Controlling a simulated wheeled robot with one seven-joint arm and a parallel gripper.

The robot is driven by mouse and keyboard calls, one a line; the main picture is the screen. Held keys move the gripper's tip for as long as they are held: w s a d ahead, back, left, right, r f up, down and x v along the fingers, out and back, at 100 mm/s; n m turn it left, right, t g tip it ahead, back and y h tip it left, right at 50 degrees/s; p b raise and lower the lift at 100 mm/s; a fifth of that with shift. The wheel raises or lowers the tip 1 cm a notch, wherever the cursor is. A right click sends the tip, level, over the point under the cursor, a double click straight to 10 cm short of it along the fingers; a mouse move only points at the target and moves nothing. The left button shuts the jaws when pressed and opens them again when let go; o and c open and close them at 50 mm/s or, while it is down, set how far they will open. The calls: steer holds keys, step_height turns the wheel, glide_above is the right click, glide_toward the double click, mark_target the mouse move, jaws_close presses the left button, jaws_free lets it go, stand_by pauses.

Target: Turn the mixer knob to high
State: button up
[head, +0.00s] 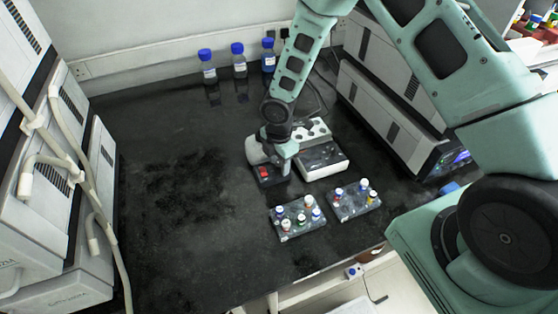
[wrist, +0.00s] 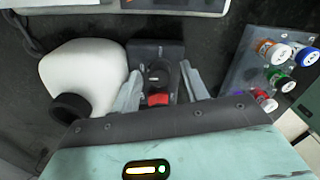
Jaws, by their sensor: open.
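The mixer shows in the wrist view as a dark box (wrist: 143,50) with a dark round knob (wrist: 158,72) and a red switch (wrist: 158,99). A white rounded body (wrist: 85,72) with a black round end stands beside the box at left. In the head view the red switch (head: 264,172) shows at the front of the mixer, and the knob is hidden there. My gripper (wrist: 162,85) is open, with one finger on each side of the knob. I cannot tell whether the fingers touch it. In the head view my gripper (head: 284,158) is over the mixer.
A white block unit (head: 322,160) stands close at right. Two racks with coloured-cap vials, a left rack (head: 290,233) and a right rack (head: 350,212), lie nearer the front edge. Blue-capped bottles (head: 238,68) stand at the back. The dark bench (head: 170,190) is clear at left.

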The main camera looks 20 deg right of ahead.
jaws_close()
steer(key=shift+m, duration=0.4)
steer(key=m+b, duration=0.2)
steer(key=m, duration=0.2)
steer(key=m+b, duration=0.1)
steer(key=m, duration=0.3)
steer(key=shift+m, duration=0.3)
steer(key=m+b, duration=0.1)
steer(key=m, duration=0.3)
steer(key=shift+m+b, duration=0.5)
steer(key=shift+m, duration=1.7)
